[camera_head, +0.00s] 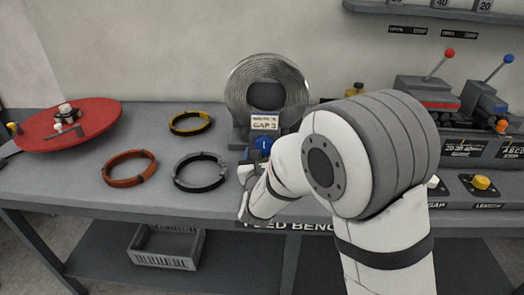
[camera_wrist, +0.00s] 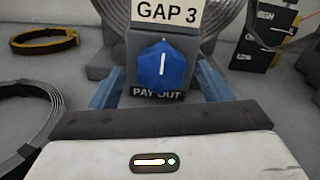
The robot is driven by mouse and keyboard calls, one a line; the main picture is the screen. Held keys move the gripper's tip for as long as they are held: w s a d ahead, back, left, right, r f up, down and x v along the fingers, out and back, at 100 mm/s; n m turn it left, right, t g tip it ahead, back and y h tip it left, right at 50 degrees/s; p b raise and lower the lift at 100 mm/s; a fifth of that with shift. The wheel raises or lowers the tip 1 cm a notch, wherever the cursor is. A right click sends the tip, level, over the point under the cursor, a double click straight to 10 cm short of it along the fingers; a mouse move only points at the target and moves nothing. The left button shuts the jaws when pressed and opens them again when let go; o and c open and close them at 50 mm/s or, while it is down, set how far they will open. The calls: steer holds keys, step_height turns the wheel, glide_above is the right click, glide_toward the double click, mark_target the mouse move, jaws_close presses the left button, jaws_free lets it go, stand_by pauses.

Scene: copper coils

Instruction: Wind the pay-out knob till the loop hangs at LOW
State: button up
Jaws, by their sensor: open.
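The blue pay-out knob (camera_wrist: 163,66) is on a grey block under a "GAP 3" sign, above a "PAY OUT" label. Its white pointer line stands nearly upright. The knob also shows in the head view (camera_head: 264,146), just beyond my gripper (camera_head: 250,178). In the wrist view my gripper (camera_wrist: 160,88) is open, with a blue-grey finger on either side of the knob and visible space between. Whether the fingertips reach level with the knob, I cannot tell. A dark gauge post (camera_wrist: 266,36) at the right carries a "HIGH" label; its lower label is unclear.
A large coil (camera_head: 240,85) stands behind the knob. Yellow (camera_head: 190,123), orange (camera_head: 130,168) and black (camera_head: 201,172) rings lie left on the bench, beside a red turntable (camera_head: 40,135). Levers and a yellow button (camera_head: 481,182) are at the right. My arm covers the bench between.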

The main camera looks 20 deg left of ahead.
steer(key=shift+w+a, duration=0.1)
steer(key=shift+w, duration=0.15)
